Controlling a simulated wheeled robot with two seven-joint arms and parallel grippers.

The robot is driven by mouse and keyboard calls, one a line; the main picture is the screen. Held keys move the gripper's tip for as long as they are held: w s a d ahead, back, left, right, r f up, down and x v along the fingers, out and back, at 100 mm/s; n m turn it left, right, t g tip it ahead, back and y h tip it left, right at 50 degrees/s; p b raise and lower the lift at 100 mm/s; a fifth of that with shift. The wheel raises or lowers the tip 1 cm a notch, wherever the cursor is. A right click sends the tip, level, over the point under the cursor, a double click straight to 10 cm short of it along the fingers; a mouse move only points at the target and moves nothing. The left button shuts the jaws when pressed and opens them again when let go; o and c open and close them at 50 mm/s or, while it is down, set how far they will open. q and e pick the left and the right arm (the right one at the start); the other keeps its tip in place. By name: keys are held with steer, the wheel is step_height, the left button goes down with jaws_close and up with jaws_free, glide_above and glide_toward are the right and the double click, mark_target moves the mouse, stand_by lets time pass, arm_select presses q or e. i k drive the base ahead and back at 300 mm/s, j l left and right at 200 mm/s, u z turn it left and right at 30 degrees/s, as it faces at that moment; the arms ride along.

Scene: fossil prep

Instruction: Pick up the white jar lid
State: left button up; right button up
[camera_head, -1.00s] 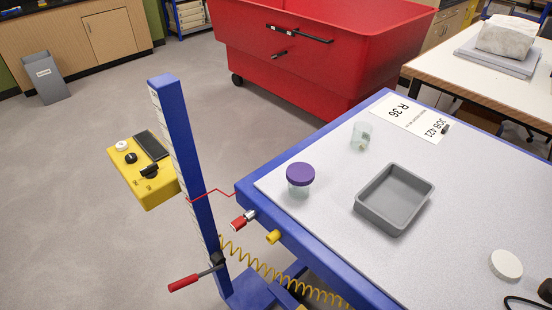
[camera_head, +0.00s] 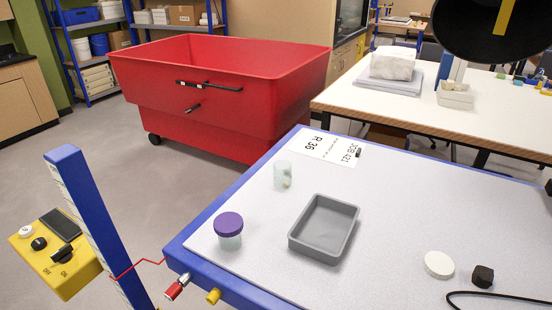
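The white jar lid (camera_head: 439,264) lies flat on the light grey table top (camera_head: 400,210), right of the grey tray. It is a round white disc with nothing on it. A jar with a purple lid (camera_head: 229,230) stands near the table's left edge. An open clear jar (camera_head: 283,175) with something small and tan at it stands farther back. Neither of my grippers shows in the head view.
An empty grey tray (camera_head: 324,229) sits mid-table. A small black block (camera_head: 483,276) and a black cable (camera_head: 490,294) lie close right of the white lid. A printed card (camera_head: 333,148) lies at the back. A red bin (camera_head: 215,95) stands behind the table.

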mark_target(437, 264)
steer(key=z, duration=1.4)
steer(key=k+j+z, duration=0.2)
